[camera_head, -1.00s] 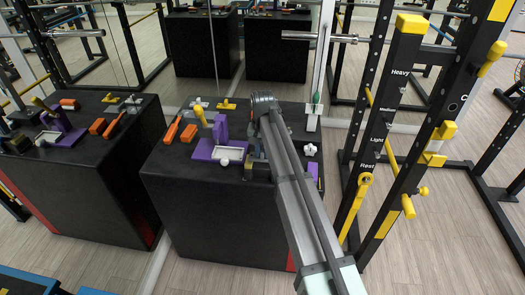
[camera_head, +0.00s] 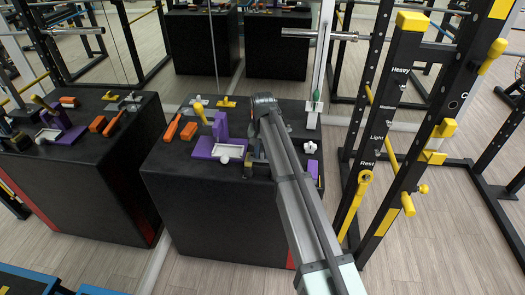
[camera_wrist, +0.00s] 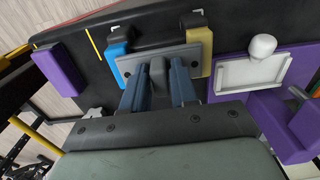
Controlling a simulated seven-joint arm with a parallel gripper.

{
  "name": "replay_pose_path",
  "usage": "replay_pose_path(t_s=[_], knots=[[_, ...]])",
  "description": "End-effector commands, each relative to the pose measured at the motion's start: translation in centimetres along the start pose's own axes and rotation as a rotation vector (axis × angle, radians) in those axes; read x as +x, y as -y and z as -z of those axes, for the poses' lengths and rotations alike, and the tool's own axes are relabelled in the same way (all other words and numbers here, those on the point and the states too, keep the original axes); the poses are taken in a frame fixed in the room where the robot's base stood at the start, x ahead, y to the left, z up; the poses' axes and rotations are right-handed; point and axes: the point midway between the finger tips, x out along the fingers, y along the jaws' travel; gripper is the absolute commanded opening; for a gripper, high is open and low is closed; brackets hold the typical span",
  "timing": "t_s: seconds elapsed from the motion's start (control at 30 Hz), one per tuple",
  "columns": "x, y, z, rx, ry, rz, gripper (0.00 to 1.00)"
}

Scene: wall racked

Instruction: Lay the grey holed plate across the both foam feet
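The grey holed plate (camera_wrist: 196,62) lies in the wrist view with its left end over a blue foam foot (camera_wrist: 117,47) and its right end over a yellow foam foot (camera_wrist: 199,38). Dark holes show near its ends. My gripper (camera_wrist: 160,66) points down at the middle of the plate, its two blue-grey fingers apart. Whether the fingertips touch the plate is hard to tell. In the head view my gripper and the plate are mostly hidden behind my arm, at the front right of the black box top (camera_head: 190,180).
Right of the plate is a purple fixture with a white tray (camera_wrist: 250,72) and white knob (camera_wrist: 263,45). A purple block (camera_wrist: 59,69) lies to the left. A yellow-and-black rack (camera_head: 395,110) stands right.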

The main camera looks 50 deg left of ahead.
Motion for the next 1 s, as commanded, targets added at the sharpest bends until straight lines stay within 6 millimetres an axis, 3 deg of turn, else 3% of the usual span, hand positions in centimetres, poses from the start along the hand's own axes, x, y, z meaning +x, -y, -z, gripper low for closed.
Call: replay_pose_path(t_s=[0.23,0.57,0.77,1.0], knots=[[0.0,0.0,0.0,0.000,0.000,0.000,0.51],[-0.4,0.0,0.0,0.000,0.000,0.000,0.51],[-2.9,0.0,0.1,0.000,-0.002,0.001,0.51],[-7.7,0.0,0.1,0.000,-0.003,0.001,0.51]])
